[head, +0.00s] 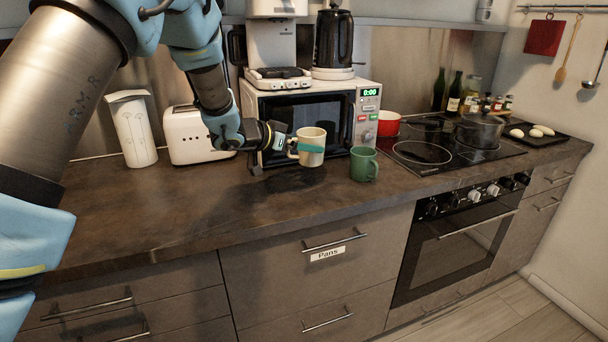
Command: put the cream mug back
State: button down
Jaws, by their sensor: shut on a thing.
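The cream mug (311,142) is upright in front of the microwave, with a shadow on the counter below it, so it looks held a little above the surface. A teal band lies across its front. My gripper (296,145) comes from the left and is shut on the cream mug at its left side. The mug's left side is partly hidden by the gripper. A green mug (364,165) stands on the counter to the right of the cream mug, apart from it, with its handle to the right.
The microwave (368,112) stands behind, with a coffee machine and black kettle (333,40) on top. A red pot (388,123) and the hob (450,148) are at right. The front left counter (170,205) is clear.

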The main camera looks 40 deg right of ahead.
notch_tip(320, 180, down, 8)
jog(key=shift+r+p, duration=0.2)
jog(key=shift+p, duration=0.5)
jog(key=shift+f, duration=0.1)
grip_release()
